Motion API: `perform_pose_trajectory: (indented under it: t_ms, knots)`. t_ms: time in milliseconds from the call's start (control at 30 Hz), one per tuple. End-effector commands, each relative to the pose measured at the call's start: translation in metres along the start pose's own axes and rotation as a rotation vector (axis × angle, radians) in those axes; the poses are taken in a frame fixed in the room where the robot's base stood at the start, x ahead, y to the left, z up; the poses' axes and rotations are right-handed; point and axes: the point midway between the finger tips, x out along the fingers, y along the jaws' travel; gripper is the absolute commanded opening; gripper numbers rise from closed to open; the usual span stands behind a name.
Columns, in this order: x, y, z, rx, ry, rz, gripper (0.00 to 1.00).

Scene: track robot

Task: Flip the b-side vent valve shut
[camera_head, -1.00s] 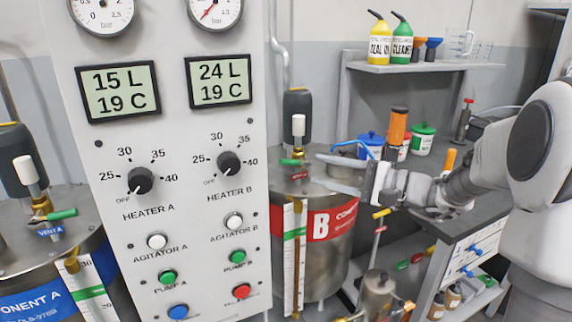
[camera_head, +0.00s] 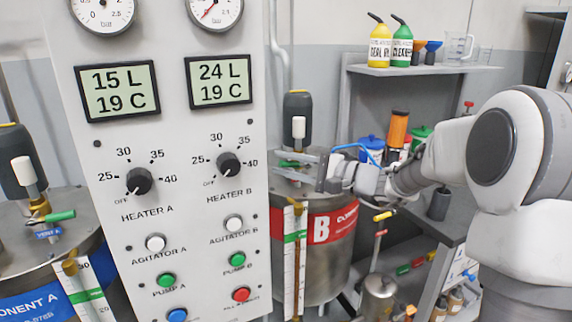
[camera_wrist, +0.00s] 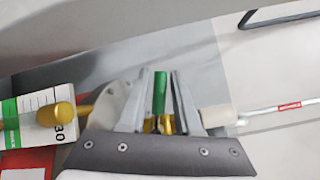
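The b-side vent valve has a green handle (camera_head: 288,163) on top of the steel tank B (camera_head: 338,252), below a white cylinder (camera_head: 298,127). In the wrist view the green handle (camera_wrist: 160,92) stands between my two fingers, with brass fittings below it. My gripper (camera_head: 284,164) reaches in from the right over the tank lid. It also shows in the wrist view (camera_wrist: 161,75), its fingers spread on either side of the handle with narrow gaps. Firm contact cannot be told. In the head view my fingers partly cover the valve.
The control panel (camera_head: 170,225) stands close to the left of tank B. A brass-topped level gauge (camera_head: 290,265) rises at the tank's front. Bottles and tubs, including an orange cylinder (camera_head: 397,128), stand on the bench behind my arm. Tank A (camera_head: 85,240) has a similar green-handled valve (camera_head: 60,216).

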Motion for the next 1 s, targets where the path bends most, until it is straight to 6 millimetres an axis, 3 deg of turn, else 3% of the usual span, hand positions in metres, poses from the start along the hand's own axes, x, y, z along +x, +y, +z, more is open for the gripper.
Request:
perform_pose_trajectory:
  t_ms: [33,167,433,767,1000]
  knots:
    - [0.0,0.0,0.0,0.0,0.0,0.0,0.21]
    - [0.0,0.0,0.0,0.0,0.0,0.0,0.0]
    - [0.0,0.001,0.0,-0.005,0.001,0.004,0.0]
    - [0.001,0.015,-0.003,-0.201,0.047,0.143,0.0]
    - [0.001,0.015,-0.003,-0.224,0.055,0.163,0.0]
